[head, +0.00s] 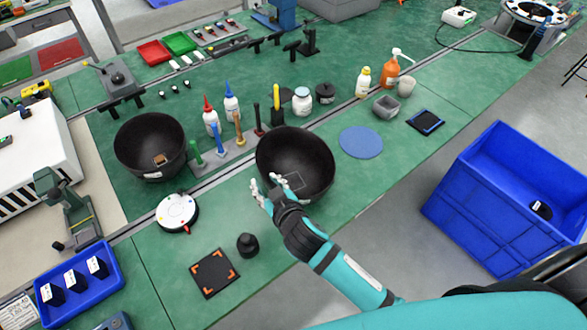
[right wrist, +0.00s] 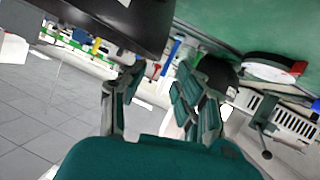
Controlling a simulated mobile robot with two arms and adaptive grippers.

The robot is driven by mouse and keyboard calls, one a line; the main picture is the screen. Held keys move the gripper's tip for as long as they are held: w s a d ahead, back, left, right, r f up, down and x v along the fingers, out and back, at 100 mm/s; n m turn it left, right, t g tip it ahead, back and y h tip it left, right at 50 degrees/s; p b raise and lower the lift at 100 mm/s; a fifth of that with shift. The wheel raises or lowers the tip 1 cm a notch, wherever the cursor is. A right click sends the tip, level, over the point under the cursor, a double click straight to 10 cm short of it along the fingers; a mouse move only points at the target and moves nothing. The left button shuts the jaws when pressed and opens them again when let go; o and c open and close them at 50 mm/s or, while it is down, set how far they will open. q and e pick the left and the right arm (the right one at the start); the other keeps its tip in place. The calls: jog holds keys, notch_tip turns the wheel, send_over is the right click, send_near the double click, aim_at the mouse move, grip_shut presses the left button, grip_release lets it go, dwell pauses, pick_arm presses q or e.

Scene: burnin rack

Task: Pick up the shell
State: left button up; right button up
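Two dark, open, bowl-shaped shells stand on the green bench. The near shell (head: 316,160) is right of centre in the head view, with a pale rectangular outline inside. The other shell (head: 137,137) is farther left and has a small brown patch inside. My right gripper (head: 264,184) is at the lower left rim of the near shell, its fingers apart and empty. In the right wrist view the gripper (right wrist: 160,92) is open, with a dark shell (right wrist: 110,18) above its left finger. I cannot tell whether it touches the shell. My left gripper is not in view.
A white round device (head: 178,212), a black knob (head: 247,245) and a black square pad (head: 214,272) lie on the near bench. Bottles and upright tools (head: 231,105) stand behind the shells. A blue disc (head: 361,142) lies right of them. A blue crate (head: 480,205) stands at right.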

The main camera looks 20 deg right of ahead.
aim_at(263, 175)
jog(key=shift+w+f, duration=0.15)
jog(key=shift+w, duration=0.65)
jog(key=p+x, duration=0.1)
jog(key=x, duration=0.2)
jog(key=shift+w+d+f+p, duration=0.15)
jog(key=shift+w+f+p, duration=0.05)
jog(key=shift+f+p, duration=0.1)
jog(key=shift+w+f, duration=0.2)
jog(key=shift+w, duration=0.1)
jog(key=shift+w+f, duration=0.1)
jog(key=shift+w, duration=0.05)
jog(key=shift+c, duration=0.5)
grip_shut()
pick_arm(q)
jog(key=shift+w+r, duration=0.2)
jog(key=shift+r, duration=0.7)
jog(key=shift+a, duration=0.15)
